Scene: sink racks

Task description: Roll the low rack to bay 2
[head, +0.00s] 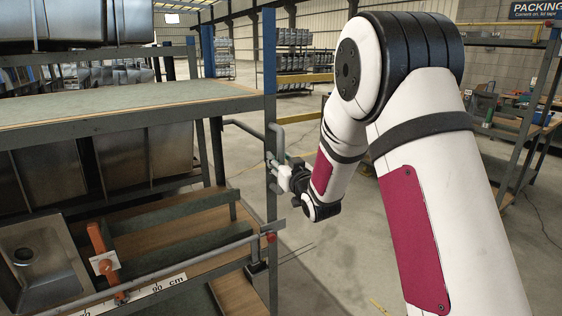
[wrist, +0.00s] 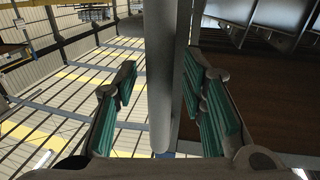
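A grey steel rack (head: 150,122) with a green-topped shelf fills the left of the head view. It carries several metal sinks, one seen at the lower left (head: 42,262). A grey tube handle (head: 277,140) sticks out by its corner post (head: 270,90). My gripper (head: 274,168) is at that post and handle. In the wrist view, the handle (wrist: 160,80) stands between my teal-padded fingers (wrist: 165,105), with gaps to both sides. My gripper is open. I cannot tell how deep the handle sits between the fingers. No bay 2 mark is readable.
A measuring rail with an orange stop (head: 103,255) runs along the rack's lower front. Open concrete floor (head: 335,265) lies right of the rack. A packing bench (head: 515,125) stands at the far right, and other racks (head: 292,65) stand farther back.

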